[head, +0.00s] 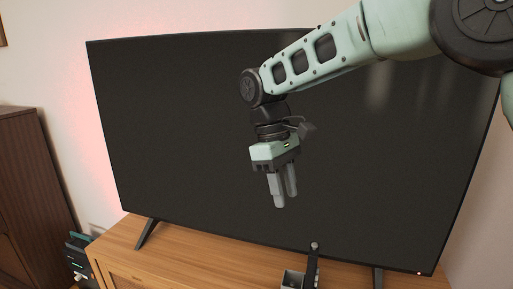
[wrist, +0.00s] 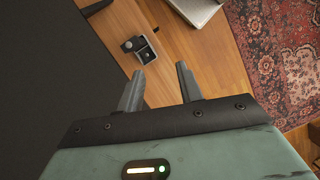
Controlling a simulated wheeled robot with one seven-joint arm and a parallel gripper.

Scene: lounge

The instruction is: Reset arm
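My gripper (head: 285,198) hangs fingers down from my arm in the head view, in front of the dark television screen. In the wrist view its two fingers (wrist: 160,68) stand apart with nothing between them. The gripper is open and empty, above the wooden TV stand. My arm reaches in from the upper right of the head view, bent at the elbow.
A large television (head: 180,130) stands on the wooden TV stand (head: 190,255). A small grey object with a dark upright part (head: 292,279) sits at its front; the wrist view shows a similar object (wrist: 140,48). A silver-grey flat item (wrist: 197,8) and patterned rug (wrist: 285,60) lie beyond.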

